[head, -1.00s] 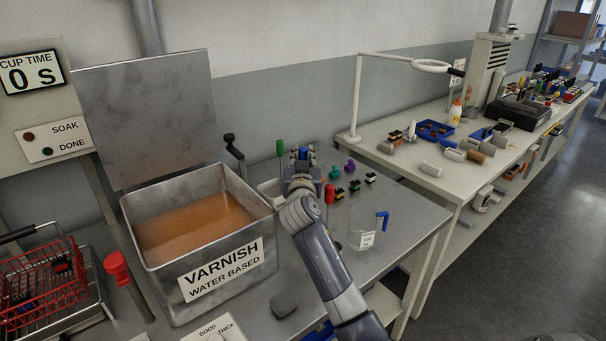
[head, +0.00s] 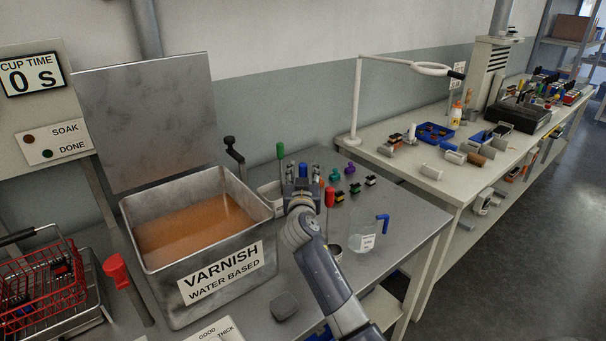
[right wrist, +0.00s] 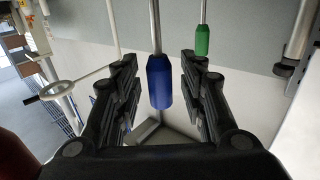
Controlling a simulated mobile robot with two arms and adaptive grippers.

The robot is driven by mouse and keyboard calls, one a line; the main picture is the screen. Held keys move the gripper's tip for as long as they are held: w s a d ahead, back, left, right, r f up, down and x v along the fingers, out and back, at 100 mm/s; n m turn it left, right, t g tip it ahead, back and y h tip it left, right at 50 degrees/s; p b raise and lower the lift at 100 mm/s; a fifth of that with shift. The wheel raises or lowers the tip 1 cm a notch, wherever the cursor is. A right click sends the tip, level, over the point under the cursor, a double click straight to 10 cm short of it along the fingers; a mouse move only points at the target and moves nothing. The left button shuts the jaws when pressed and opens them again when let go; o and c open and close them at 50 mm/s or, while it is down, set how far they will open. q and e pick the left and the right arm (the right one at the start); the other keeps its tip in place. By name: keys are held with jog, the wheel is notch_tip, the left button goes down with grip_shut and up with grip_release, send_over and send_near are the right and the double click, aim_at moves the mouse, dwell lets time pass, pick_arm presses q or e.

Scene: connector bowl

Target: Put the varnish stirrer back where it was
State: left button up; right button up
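A tool with a blue handle (right wrist: 159,82) on a thin metal rod is between the fingers of my right gripper (right wrist: 160,95) in the right wrist view. There is a gap on each side of the handle, so the gripper is open around it. In the head view the right gripper (head: 303,188) is beside the varnish tank, and the blue handle (head: 303,170) shows just beyond it. I take this tool as the varnish stirrer, though its lower end is hidden. A green handle (head: 280,150) and a red handle (head: 330,197) stand nearby. My left gripper is not in view.
The open varnish tank (head: 222,277) stands left of the arm. A clear jug with a blue handle (head: 383,222) stands to the right, near the bench edge. A red wire basket (head: 40,285) is at far left. Small coloured connectors (head: 350,171) lie behind the gripper.

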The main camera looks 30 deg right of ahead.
jog(key=shift+r, duration=0.15)
jog(key=b+v, duration=0.1)
jog(key=v, duration=1.1)
jog(key=shift+b, duration=0.4)
jog(key=shift+a, duration=0.1)
